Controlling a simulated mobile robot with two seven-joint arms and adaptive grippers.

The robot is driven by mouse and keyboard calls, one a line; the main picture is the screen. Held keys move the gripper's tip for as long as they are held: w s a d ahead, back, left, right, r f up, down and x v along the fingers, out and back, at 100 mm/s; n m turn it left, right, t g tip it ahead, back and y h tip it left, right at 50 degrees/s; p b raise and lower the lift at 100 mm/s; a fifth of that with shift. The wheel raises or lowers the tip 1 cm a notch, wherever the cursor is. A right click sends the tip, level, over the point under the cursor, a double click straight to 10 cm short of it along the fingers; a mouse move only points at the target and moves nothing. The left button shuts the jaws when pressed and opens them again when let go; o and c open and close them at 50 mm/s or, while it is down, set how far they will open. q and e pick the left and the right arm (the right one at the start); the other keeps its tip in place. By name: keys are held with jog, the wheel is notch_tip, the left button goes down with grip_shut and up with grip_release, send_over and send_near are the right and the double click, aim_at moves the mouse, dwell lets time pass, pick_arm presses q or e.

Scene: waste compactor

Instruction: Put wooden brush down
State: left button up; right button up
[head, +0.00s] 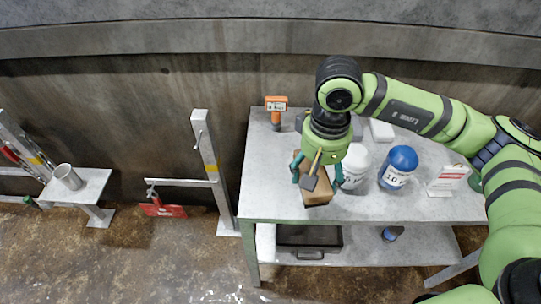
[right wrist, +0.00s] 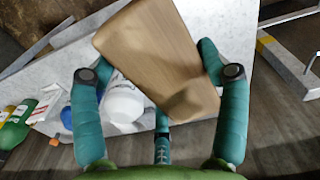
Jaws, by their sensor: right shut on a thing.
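The wooden brush (head: 318,196) is a light brown block in the head view, over the left part of the grey table (head: 266,190). My right gripper (head: 318,180) points down on it with teal fingers on either side. The right wrist view shows the brush (right wrist: 150,50) as a broad, tilted wooden face between the spread fingers (right wrist: 160,75). My right gripper is shut on the brush. Whether its underside touches the table is hidden. My left gripper is not in view.
A white container (head: 354,166), a blue-lidded container (head: 399,167) and a small sign (head: 448,180) stand right of the brush. A dark tray (head: 308,240) is on the lower shelf. The table's left front is clear.

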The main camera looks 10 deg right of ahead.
jog(key=d+f+m+p, duration=0.2)
jog(key=d+f+m, duration=0.15)
jog(key=m, duration=0.75)
jog(key=w+a+f+p, duration=0.1)
jog(key=w+a+f, duration=0.1)
jog(key=w+a+f+p, duration=0.1)
jog(key=w+a+f, duration=0.1)
jog(key=w, duration=0.1)
jog(key=w+a+f, duration=0.2)
jog(key=w+a, duration=0.1)
jog(key=shift+f+p, duration=0.15)
jog(key=shift+p, duration=0.25)
notch_tip(320, 180, down, 3)
jog(key=shift+a+f+p, duration=0.1)
jog(key=shift+f+p, duration=0.1)
jog(key=shift+p, duration=0.5)
jog(key=shift+w+f, duration=0.1)
jog(key=shift+f, duration=0.25)
